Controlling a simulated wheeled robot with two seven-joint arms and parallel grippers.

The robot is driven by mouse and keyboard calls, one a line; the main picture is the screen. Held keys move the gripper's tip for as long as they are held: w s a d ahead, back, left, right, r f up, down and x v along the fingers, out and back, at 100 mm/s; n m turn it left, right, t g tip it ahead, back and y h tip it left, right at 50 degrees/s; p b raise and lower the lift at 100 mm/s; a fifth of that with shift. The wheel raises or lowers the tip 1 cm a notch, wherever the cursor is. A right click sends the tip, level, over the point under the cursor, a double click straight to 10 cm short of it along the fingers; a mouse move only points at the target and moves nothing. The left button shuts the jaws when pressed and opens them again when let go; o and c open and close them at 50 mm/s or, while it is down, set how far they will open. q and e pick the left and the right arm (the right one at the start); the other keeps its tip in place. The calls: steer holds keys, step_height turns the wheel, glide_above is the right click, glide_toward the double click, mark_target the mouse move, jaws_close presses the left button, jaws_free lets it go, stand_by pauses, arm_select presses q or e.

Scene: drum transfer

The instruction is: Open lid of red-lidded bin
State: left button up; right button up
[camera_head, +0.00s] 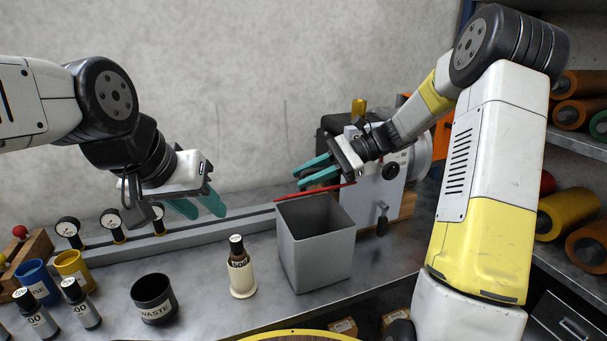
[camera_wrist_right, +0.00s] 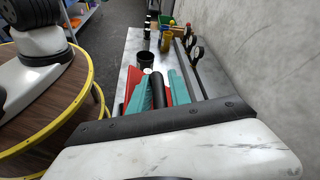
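The grey bin (camera_head: 316,246) stands on the bench with its open top showing. Its red lid (camera_head: 314,192) is a thin red strip, seen nearly edge-on along the bin's back rim. My right gripper (camera_head: 317,171) is over the back of the bin, just above the lid, with its teal fingers apart. In the right wrist view, the red lid (camera_wrist_right: 164,76) shows partly behind and between the fingers (camera_wrist_right: 158,92); whether they touch it I cannot tell. My left gripper (camera_head: 197,206) is apart from the bin, to its left, with fingers spread and empty.
A labelled bottle (camera_head: 241,272) stands just left of the bin. A black WASTE cup (camera_head: 154,299), blue cup (camera_head: 37,284) and yellow cup (camera_head: 73,268) are further left. A rail with gauges (camera_head: 180,240) runs behind. A grey machine (camera_head: 385,190) stands behind right.

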steer(key=shift+v, duration=3.9)
